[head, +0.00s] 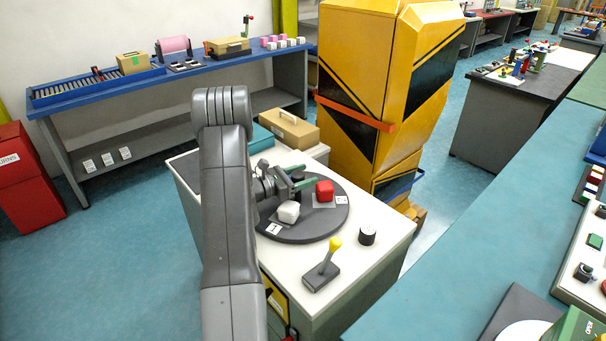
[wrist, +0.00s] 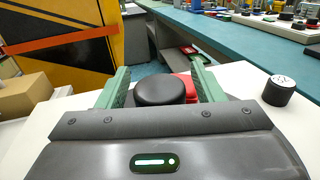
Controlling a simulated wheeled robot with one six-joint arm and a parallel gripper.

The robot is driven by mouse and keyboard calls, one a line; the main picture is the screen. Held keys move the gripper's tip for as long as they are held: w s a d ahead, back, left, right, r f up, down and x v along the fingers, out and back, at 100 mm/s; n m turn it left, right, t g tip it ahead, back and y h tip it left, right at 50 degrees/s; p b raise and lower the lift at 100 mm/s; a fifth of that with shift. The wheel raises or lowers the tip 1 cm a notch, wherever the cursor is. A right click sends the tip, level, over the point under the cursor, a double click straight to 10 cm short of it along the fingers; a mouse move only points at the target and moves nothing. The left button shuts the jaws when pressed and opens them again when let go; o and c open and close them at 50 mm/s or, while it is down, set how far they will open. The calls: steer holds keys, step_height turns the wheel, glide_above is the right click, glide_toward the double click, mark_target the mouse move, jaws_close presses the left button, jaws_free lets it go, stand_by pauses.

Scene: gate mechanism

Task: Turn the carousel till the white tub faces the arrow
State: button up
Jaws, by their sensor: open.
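The carousel (head: 318,229) is a dark round disc on a white-topped cabinet. The white tub (head: 289,211) sits near its front edge, beside a white label marked 1. A red tub (head: 324,190) sits at the right, beside another label; part of it shows behind the knob in the wrist view (wrist: 190,88). My gripper (head: 297,184) is over the middle of the disc. Its green fingers are open, one on each side of a round black knob (wrist: 160,88), with no clear contact visible. I cannot make out the arrow; my arm hides the disc's left part.
A yellow-knobbed lever (head: 325,268) and a black cylinder (head: 367,236) stand on the cabinet top, in front and right of the disc. A tan box (head: 289,130) is behind. A tall yellow-and-black cabinet (head: 370,70) rises at the back right.

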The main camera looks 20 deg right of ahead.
jaws_close()
steer(key=m+g+b, duration=0.1)
steer(key=g+b, duration=0.1)
steer(key=shift+f+m+g+b, duration=0.2)
steer(key=shift+m+g+b, duration=0.2)
steer(key=shift+s+r+m+g+y+b, duration=0.15)
steer(key=shift+m+g+b, duration=0.15)
steer(key=shift+m+g, duration=0.4)
steer(key=shift+s+r+m+g+y+b, duration=0.15)
steer(key=shift+m+g+b, duration=0.2)
steer(key=shift+g, duration=0.65)
jaws_free()
steer(key=shift+f, duration=0.1)
steer(key=b+v, duration=0.2)
steer(key=v, duration=1.2)
steer(key=shift+b, duration=0.3)
